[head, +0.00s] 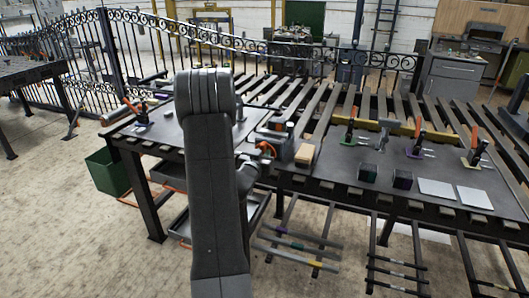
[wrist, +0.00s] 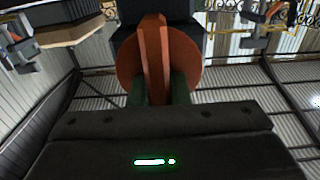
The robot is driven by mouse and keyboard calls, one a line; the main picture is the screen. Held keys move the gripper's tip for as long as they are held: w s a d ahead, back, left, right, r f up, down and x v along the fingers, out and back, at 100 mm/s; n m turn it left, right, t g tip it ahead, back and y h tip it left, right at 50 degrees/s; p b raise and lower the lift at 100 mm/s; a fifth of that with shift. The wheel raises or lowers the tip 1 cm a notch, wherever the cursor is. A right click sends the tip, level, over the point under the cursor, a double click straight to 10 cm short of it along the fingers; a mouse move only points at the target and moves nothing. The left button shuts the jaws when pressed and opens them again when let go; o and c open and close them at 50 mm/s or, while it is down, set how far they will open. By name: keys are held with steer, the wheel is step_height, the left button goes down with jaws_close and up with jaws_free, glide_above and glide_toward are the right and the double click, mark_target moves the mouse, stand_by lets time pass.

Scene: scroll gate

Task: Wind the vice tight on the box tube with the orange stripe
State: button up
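The vice (head: 287,142) stands at the front edge of the bench, just right of my arm in the head view. Its orange handle (head: 266,149) faces my gripper, and in the wrist view it is an orange disc with a raised bar (wrist: 153,55). My gripper (wrist: 160,92) has its two green fingers on either side of that bar, and it looks shut on it. In the head view my arm hides most of my gripper. A small orange patch (head: 278,127) shows at the vice jaws; I cannot tell whether it is the tube's stripe.
A wooden block (head: 305,154) sits right of the vice. Toggle clamps with orange handles (head: 419,128), dark boxes (head: 402,179) and pale plates (head: 437,189) lie on the bench (head: 340,178). Striped bars (head: 298,246) rest low in front. A green bin (head: 107,172) stands left.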

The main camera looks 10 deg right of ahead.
steer(key=shift+f+b, duration=0.1)
steer(key=shift+b, duration=0.3)
jaws_close()
